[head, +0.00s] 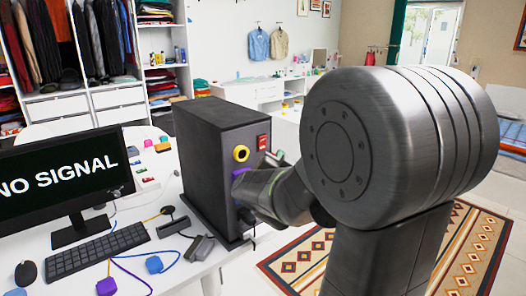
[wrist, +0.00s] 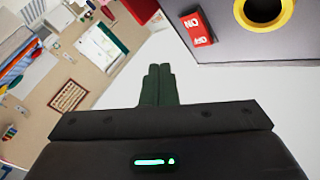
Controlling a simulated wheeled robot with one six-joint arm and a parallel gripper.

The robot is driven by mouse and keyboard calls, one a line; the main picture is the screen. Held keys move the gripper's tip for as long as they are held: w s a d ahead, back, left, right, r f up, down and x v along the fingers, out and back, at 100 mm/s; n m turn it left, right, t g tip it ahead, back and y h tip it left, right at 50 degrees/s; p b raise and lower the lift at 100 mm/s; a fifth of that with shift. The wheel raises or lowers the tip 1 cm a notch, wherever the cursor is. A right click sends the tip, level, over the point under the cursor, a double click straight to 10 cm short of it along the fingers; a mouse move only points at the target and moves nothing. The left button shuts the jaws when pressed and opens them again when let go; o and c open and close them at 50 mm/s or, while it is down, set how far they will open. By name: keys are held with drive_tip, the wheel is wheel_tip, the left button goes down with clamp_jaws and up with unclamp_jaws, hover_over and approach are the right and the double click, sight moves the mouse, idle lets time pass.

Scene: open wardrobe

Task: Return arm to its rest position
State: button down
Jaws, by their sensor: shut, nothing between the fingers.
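My gripper (wrist: 160,70) shows in the wrist view with its two dark fingers together and nothing between them. It points past the left side of a dark grey box (wrist: 235,48), apart from it in the picture. The box's red ON/OFF switch (wrist: 197,28) and yellow ring (wrist: 265,12) are close by. In the head view my grey arm (head: 400,140) fills the right side and bends left toward the front of the same box (head: 205,160). My fingers cannot be made out clearly there.
The box stands on a white desk with a monitor (head: 65,175) reading "NO SIGNAL", a keyboard (head: 97,250), a mouse (head: 26,272) and several cables and plugs. Open wardrobe shelves (head: 165,75) stand behind. A patterned rug (head: 300,262) lies on the floor at right.

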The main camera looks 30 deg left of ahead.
drive_tip(key=shift+s+d, duration=0.1)
drive_tip(key=shift+d, duration=0.15)
drive_tip(key=shift+a, duration=0.1)
drive_tip(key=d, duration=0.1)
drive_tip(key=s+d, duration=0.1)
drive_tip(key=d, duration=0.1)
drive_tip(key=shift+s+d+r+p, duration=0.25)
drive_tip(key=shift+d+p, duration=0.1)
drive_tip(key=shift+p, duration=0.05)
idle(0.5)
drive_tip(key=shift+a, duration=0.1)
